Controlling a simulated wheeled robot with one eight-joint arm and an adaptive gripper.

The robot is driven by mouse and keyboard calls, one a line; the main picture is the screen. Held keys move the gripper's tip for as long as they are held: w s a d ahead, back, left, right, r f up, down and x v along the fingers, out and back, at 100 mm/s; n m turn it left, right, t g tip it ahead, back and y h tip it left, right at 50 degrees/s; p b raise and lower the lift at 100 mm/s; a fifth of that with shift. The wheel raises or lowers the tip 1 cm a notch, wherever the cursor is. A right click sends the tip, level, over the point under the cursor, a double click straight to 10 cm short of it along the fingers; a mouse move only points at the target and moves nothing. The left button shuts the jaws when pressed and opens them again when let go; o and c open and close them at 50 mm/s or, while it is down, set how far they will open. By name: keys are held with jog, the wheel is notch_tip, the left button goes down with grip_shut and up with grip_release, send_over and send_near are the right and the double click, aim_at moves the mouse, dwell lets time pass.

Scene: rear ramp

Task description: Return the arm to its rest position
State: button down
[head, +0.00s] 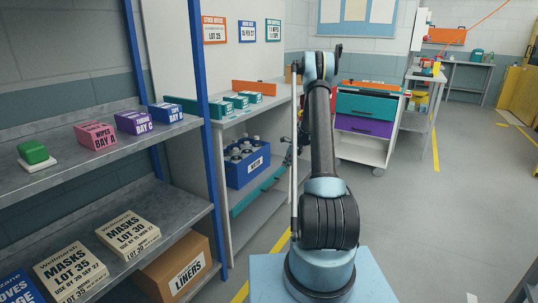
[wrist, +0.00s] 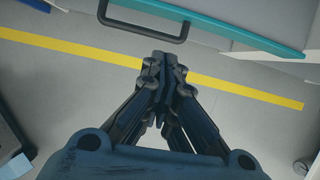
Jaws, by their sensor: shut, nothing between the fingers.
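My arm (head: 320,130) rises from my blue base and bends over at the top, with its end reaching down on the far side. In the wrist view my gripper (wrist: 164,65) is shut, its dark fingers together and nothing between them. It points down over the grey floor, with a yellow floor line behind the fingertips. In the head view the gripper is mostly hidden; only small dark parts show beside the thin pale pole.
A shelf rack (head: 110,155) with boxes stands at left. Beyond it, a bench (head: 222,116) holds a blue bottle crate (head: 248,168). A drawer cart (head: 362,150) stands behind my arm. A dark handle (wrist: 145,22) lies near the fingertips. Floor at right is clear.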

jog(key=s+a+r+n, duration=0.1)
jog(key=s+r+n, duration=0.2)
jog(key=s+r, duration=0.4)
jog(key=s+a+r+n, duration=0.1)
jog(key=s+r+n, duration=0.25)
jog(key=r, duration=0.65)
jog(key=s+a+r+n+h, duration=0.1)
jog(key=s+r+n, duration=0.3)
jog(key=s, duration=0.5)
jog(key=s+a+r+n+h, duration=0.1)
jog(key=s+r+n, duration=0.1)
jog(key=s+r, duration=0.55)
jog(key=s+n, duration=0.6)
jog(key=s, duration=1.3)
jog(key=s+f+n, duration=0.3)
jog(key=s, duration=0.5)
jog(key=s+f+n+h, duration=0.1)
jog(key=s+f+n, duration=0.2)
jog(key=s, duration=0.5)
jog(key=shift+s+d+f+h, duration=0.25)
jog(key=shift+d+f+h, duration=0.05)
jog(key=shift+f, duration=0.5)
jog(key=shift+n, duration=0.25)
jog(key=shift+w+f, duration=0.2)
jog(key=shift+w, duration=0.2)
